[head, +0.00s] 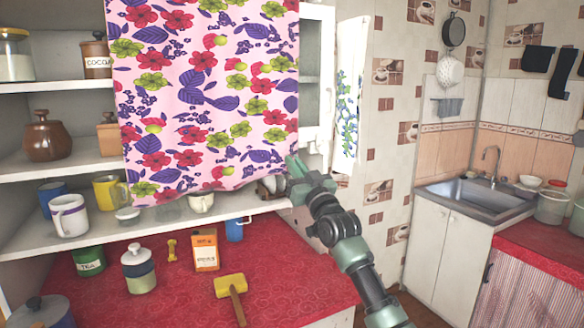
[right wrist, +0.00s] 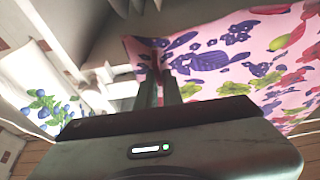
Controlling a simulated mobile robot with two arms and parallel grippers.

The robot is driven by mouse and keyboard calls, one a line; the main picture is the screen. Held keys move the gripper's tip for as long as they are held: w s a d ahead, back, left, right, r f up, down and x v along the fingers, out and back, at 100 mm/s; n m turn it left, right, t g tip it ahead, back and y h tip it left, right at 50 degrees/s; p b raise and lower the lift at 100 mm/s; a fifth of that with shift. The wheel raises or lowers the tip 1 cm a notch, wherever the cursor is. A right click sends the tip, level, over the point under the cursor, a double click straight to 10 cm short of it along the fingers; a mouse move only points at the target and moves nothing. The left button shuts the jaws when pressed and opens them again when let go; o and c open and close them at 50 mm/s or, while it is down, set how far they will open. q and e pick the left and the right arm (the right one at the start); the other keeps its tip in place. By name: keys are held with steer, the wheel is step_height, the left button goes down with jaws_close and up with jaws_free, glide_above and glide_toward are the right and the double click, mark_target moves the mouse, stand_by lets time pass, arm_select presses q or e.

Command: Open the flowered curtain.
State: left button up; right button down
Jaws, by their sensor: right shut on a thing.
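The flowered curtain (head: 205,90) is pink with red, green and purple flowers. It hangs in front of the middle and right part of the shelf unit. My right gripper (head: 292,168) is at the curtain's lower right edge. In the right wrist view the curtain (right wrist: 245,55) fills the upper right, and the fingers of my right gripper (right wrist: 160,75) are shut on its edge. What stands behind the curtain is hidden. My left gripper is in neither view.
White shelves (head: 30,225) hold mugs and jars, including a yellow mug (head: 110,192). A red counter (head: 290,270) carries an orange box (head: 205,250) and a yellow mallet (head: 230,290). A white towel (head: 350,95) hangs right of the unit. A sink (head: 480,190) stands farther right.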

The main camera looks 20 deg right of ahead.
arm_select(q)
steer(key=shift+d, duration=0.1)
arm_select(e)
steer(key=c, duration=1.6)
jaws_free()
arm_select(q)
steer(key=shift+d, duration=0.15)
arm_select(e)
steer(key=shift+o, duration=0.2)
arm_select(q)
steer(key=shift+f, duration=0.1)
arm_select(e)
steer(key=shift+s+f, duration=0.1)
